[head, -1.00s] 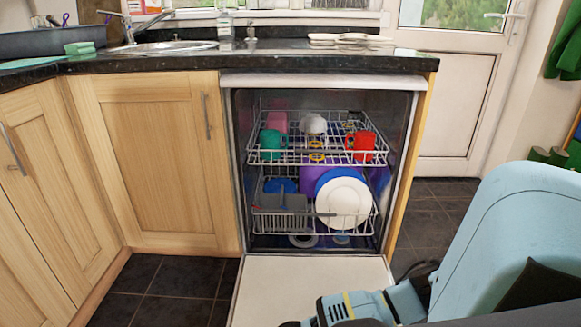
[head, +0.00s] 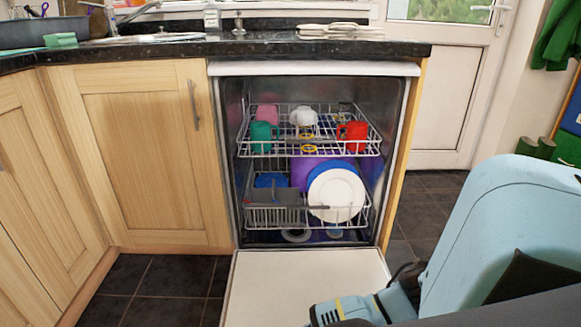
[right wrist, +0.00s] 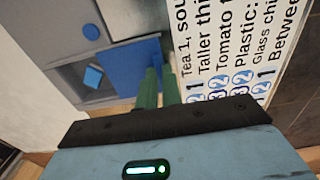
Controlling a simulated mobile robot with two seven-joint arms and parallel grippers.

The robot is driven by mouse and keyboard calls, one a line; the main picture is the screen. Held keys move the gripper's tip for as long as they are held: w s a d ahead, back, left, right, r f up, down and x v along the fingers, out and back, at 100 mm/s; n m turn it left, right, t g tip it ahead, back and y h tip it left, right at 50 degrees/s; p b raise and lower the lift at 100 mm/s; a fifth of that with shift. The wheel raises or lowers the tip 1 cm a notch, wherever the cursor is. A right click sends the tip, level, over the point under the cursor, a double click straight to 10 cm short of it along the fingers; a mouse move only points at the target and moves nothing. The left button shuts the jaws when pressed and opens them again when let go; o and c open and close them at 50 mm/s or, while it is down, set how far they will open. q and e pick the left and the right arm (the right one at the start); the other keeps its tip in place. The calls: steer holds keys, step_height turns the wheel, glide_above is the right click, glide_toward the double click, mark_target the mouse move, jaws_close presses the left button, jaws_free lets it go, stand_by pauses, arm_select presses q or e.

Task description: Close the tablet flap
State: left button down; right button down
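The dishwasher (head: 228,150) stands open in the head view, with its door (head: 290,280) folded down towards me. I see only the far part of the door's pale inner face; it looks plain there. I cannot make out a tablet flap; the near part of the door is out of frame. My light blue right arm reaches in from the lower right, over the door's near right corner. My left gripper is not in view.
The upper rack (head: 300,153) holds cups and the lower rack (head: 365,215) holds plates. Wooden cupboards (head: 140,150) stand left. Dark floor tiles (head: 150,290) are clear left of the door. The right wrist view shows a printed sign (right wrist: 240,50) and a blue-grey cabinet (right wrist: 60,30).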

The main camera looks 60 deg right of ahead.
steer(key=shift+w+d, duration=0.2)
steer(key=shift+d, duration=0.2)
steer(key=w+d, duration=0.1)
steer(key=d, duration=0.1)
steer(key=w+d, duration=0.1)
steer(key=d, duration=0.1)
steer(key=w+d, duration=0.1)
steer(key=shift+d, duration=0.4)
steer(key=shift+w+d, duration=0.2)
steer(key=shift+d, duration=0.1)
steer(key=c, duration=1.6)
jaws_free()
steer(key=shift+o, duration=0.2)
